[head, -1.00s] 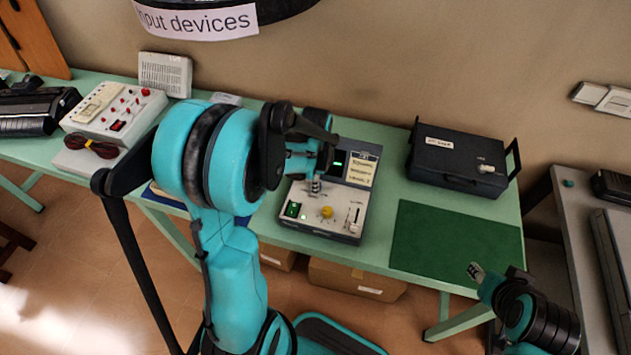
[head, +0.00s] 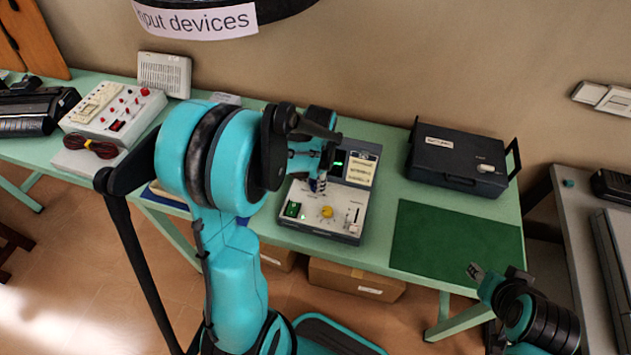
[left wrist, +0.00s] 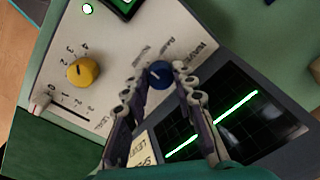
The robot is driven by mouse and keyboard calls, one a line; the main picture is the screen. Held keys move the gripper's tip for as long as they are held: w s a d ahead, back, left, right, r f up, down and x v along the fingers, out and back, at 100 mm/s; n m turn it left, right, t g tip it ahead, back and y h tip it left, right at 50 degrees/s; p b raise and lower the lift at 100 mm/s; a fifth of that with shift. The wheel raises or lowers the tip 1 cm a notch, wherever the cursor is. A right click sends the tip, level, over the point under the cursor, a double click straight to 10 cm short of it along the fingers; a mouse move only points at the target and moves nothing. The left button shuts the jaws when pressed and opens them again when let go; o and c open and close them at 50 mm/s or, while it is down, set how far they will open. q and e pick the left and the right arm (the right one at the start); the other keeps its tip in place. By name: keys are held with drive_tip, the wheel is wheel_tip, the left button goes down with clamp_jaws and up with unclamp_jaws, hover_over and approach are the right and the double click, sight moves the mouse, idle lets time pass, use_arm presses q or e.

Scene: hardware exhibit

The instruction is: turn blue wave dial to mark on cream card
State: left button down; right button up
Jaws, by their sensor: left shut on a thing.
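The blue dial (left wrist: 159,74) with a white pointer line sits on the light panel of a grey instrument (head: 318,226). My left gripper (left wrist: 160,77) is shut on the blue dial, one finger on each side, pointing down at the panel; it also shows in the head view (head: 318,186). The wave labels beside the dial are too small to read surely. The cream card (head: 361,172) stands on the instrument's upper face, and its corner shows in the left wrist view (left wrist: 143,150), partly behind a finger. My right gripper (head: 475,270) is away at lower right, its jaws unclear.
A yellow dial (left wrist: 83,72) and a slider (left wrist: 42,101) share the panel. A lit screen (left wrist: 215,120) shows a green line. A dark case (head: 460,160) and a bare green mat (head: 455,245) lie to the right. A red-knobbed box (head: 115,110) is at left.

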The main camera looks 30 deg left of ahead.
use_arm(q)
drive_tip(key=shift+n, duration=0.3)
drive_tip(key=c, duration=1.5)
unclamp_jaws()
drive_tip(key=shift+r, duration=0.1)
wheel_tip(320, 180, up, 12)
drive_tip(key=shift+d, duration=0.3)
drive_tip(key=shift+s, duration=0.15)
drive_tip(key=s+d+r+n+t, duration=0.1)
drive_tip(key=s+d+n+t, duration=0.3)
drive_tip(key=s+d+t, duration=0.3)
drive_tip(key=s+d, duration=0.2)
drive_tip(key=s, duration=0.1)
drive_tip(key=shift+s+d+h, duration=0.3)
drive_tip(key=shift+s+d, duration=0.1)
